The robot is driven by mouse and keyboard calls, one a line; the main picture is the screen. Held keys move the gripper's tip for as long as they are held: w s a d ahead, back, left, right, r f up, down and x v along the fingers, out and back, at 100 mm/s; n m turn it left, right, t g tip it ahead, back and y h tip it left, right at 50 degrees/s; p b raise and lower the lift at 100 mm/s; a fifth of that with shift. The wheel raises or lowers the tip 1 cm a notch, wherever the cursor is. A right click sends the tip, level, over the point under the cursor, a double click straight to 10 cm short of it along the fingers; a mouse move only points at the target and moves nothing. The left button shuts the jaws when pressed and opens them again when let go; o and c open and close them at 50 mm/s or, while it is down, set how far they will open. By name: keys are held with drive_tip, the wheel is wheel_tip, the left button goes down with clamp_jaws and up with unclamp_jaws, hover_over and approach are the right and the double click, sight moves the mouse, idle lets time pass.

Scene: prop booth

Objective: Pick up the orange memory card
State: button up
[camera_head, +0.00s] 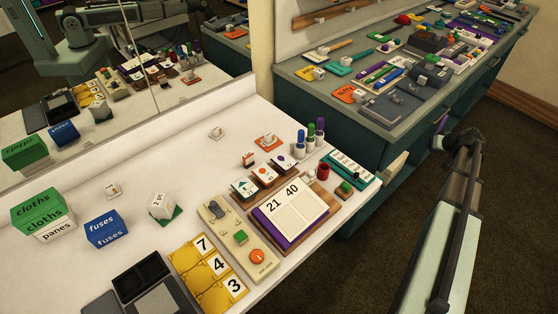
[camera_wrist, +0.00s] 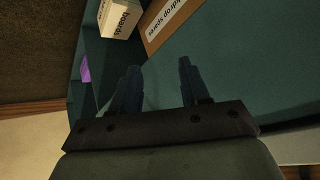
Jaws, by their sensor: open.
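In the head view, three small picture cards stand in a row on the white counter, behind the number board. The middle one, with an orange mark (camera_head: 264,175), appears to be the orange memory card. A card with a teal arrow (camera_head: 244,187) is to its left and one with a purple mark (camera_head: 282,162) to its right. My gripper (camera_wrist: 158,66) is open and empty in the wrist view, its two dark fingers apart. In the head view my arm is at the right, off the counter and well away from the cards. The card is not in the wrist view.
A board reading 21 40 (camera_head: 291,212) lies in front of the cards. Colored markers (camera_head: 310,134) stand to their right, and a beige switch panel (camera_head: 237,240) is at front left. The wrist view shows a "boards" box (camera_wrist: 121,17) and a brown-edged box (camera_wrist: 164,22).

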wheel_tip(320, 180, up, 17)
drive_tip(key=w+a+n+g+h, duration=0.1)
drive_tip(key=a+n+g, duration=0.1)
drive_tip(key=n, duration=0.2)
drive_tip(key=w+a+r+n+g+y, duration=0.1)
drive_tip(key=w+a+r+n, duration=0.2)
drive_tip(key=a, duration=0.6)
drive_tip(key=a+r+n+y, duration=0.1)
drive_tip(key=a+r+n, duration=0.1)
drive_tip(key=a+r, duration=0.45)
drive_tip(key=n+g+h, duration=0.3)
drive_tip(key=n+g, duration=0.2)
drive_tip(key=n, duration=1.4)
hover_over(246, 155)
wheel_tip(246, 155, down, 8)
wheel_tip(246, 155, down, 8)
drive_tip(key=shift+s+d+r, duration=0.1)
drive_tip(key=shift+d, duration=0.05)
drive_tip(key=shift+f, duration=2.7)
